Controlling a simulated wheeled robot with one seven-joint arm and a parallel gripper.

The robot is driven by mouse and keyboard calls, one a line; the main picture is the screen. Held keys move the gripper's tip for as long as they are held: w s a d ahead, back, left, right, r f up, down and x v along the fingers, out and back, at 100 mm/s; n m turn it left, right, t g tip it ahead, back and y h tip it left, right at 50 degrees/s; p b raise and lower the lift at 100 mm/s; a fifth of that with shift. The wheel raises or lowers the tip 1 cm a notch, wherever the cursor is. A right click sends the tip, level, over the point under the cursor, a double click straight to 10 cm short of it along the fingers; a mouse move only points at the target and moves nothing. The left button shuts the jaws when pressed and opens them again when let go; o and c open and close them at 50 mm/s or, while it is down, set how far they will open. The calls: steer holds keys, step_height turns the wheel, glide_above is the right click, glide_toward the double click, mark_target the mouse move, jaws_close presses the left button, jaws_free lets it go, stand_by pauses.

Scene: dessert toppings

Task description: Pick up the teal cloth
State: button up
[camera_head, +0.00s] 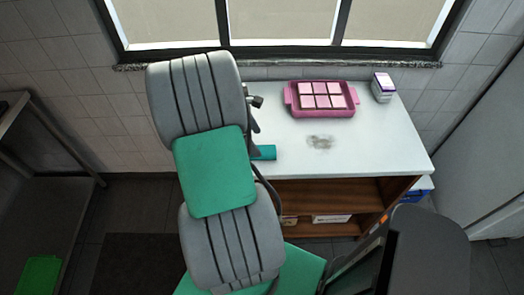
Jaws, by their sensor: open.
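The teal cloth (264,152) lies on the left part of the white worktop, as a small folded or rolled strip. Its left end is hidden behind my arm. My arm, grey with green panels, covers the left end of the table. Dark parts of my gripper (254,128) show at the arm's right edge, just above and left of the cloth. The gripper is open and mostly hidden; I cannot tell whether it touches the cloth. A grey-brown smudge (320,142) marks the worktop right of the cloth.
A pink tray (320,112) with several pale pink squares stands at the back of the white table (385,150). A white and purple carton (382,87) stands right of it. A window ledge and tiled wall close off the back. The worktop's front right is clear.

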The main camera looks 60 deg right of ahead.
mark_target(261, 150)
steer(key=x, duration=0.2)
steer(key=p+x, duration=0.1)
steer(key=x, duration=0.2)
steer(key=shift+w+f, duration=0.1)
steer(key=shift+f, duration=0.3)
steer(key=shift+f, duration=0.25)
steer(key=shift+c, duration=0.5)
steer(key=c, duration=1.5)
steer(key=shift+r, duration=0.15)
